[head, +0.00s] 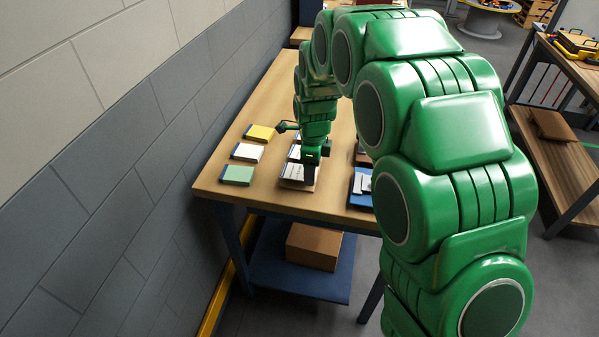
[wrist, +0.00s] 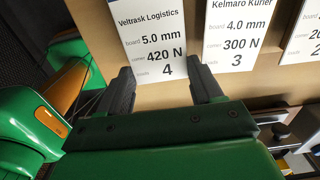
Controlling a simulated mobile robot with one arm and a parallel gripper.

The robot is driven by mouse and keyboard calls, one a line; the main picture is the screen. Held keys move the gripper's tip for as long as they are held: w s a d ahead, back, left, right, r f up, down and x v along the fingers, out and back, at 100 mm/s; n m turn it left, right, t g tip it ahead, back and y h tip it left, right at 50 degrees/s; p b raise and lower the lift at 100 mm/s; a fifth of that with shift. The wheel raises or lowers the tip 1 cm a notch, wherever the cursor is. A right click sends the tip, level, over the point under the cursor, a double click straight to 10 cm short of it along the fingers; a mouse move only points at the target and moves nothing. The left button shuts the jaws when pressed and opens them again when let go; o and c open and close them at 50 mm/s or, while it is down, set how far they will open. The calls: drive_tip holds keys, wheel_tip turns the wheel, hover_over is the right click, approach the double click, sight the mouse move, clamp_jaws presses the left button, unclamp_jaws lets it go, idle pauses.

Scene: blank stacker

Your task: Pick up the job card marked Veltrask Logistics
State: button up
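The Veltrask Logistics card (wrist: 148,30) is white with dark print and lies on a tan wooden surface in the wrist view. It reads board 5.0 mm, corner 420 N and 4. My gripper (wrist: 163,80) is open, with its two dark fingers at the card's lower end, one toward each side. Nothing shows held between them; I cannot tell whether they touch the card. In the head view my gripper (head: 312,166) is low over white cards (head: 297,172) on the workbench, whose print is too small to read.
A Kelmaro Kurier card (wrist: 240,35) lies just right, with another card (wrist: 303,40) beyond. Yellow (head: 260,133), white (head: 246,152) and green (head: 237,174) pads line the workbench's (head: 222,189) left side. A blue item (head: 359,199) lies right. The wall (head: 150,130) is close on the left.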

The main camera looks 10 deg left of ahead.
drive_tip(key=c, duration=0.4)
drive_tip(key=shift+r, duration=0.1)
drive_tip(key=shift+r, duration=0.45)
wheel_tip(320, 180, up, 3)
drive_tip(key=shift+r, duration=0.1)
drive_tip(key=s+d+r, duration=0.2)
drive_tip(key=s+r, duration=0.1)
drive_tip(key=s, duration=0.1)
drive_tip(key=s+d+r, duration=0.1)
drive_tip(key=s+r, duration=0.2)
drive_tip(key=s, duration=0.1)
drive_tip(key=s+d+r, duration=0.2)
drive_tip(key=s+r, duration=0.1)
drive_tip(key=s, duration=0.1)
drive_tip(key=shift+s+d+r, duration=0.15)
drive_tip(key=shift+s+d, duration=0.2)
